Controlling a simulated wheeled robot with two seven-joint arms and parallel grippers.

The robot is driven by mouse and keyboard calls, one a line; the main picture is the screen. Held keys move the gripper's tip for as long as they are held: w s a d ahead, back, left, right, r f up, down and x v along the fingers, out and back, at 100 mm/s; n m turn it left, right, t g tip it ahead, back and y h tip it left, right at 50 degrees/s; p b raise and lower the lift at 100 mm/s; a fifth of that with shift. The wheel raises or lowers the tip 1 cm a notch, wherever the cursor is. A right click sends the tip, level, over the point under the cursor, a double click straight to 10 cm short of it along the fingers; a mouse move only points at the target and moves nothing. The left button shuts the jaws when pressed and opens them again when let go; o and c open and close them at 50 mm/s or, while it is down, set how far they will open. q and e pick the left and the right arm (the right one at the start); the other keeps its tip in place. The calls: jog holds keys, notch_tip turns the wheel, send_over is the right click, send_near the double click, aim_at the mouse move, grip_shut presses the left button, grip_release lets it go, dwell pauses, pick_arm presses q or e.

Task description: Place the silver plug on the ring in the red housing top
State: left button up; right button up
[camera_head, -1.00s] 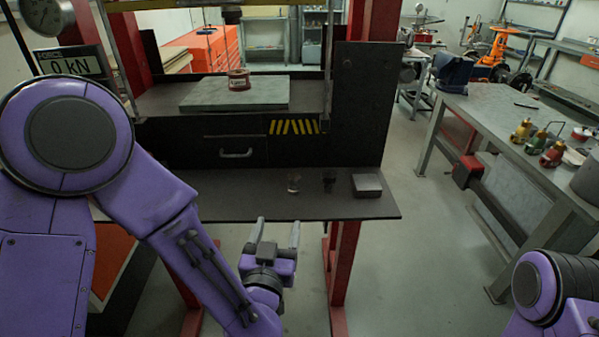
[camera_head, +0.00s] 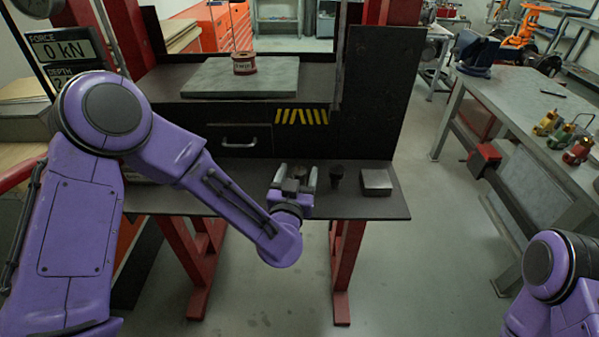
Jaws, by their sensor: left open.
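The red housing (camera_head: 244,63) stands upright on the grey plate (camera_head: 215,78) of the press. It is small here, and the ring in its top cannot be made out. My left gripper (camera_head: 297,172) is open over the lower shelf, its fingers pointing away from me. A small silvery piece (camera_head: 300,173), likely the silver plug, shows between or just behind the fingers, partly hidden. I cannot tell whether the fingers touch it. My right gripper is out of the picture; only part of that arm shows at the lower right.
A small dark part (camera_head: 337,175) stands just right of my left gripper. A grey metal block (camera_head: 376,182) lies farther right on the dark shelf (camera_head: 392,207). A drawer front (camera_head: 238,140) rises behind the shelf.

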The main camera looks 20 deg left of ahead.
pick_arm(q)
grip_shut()
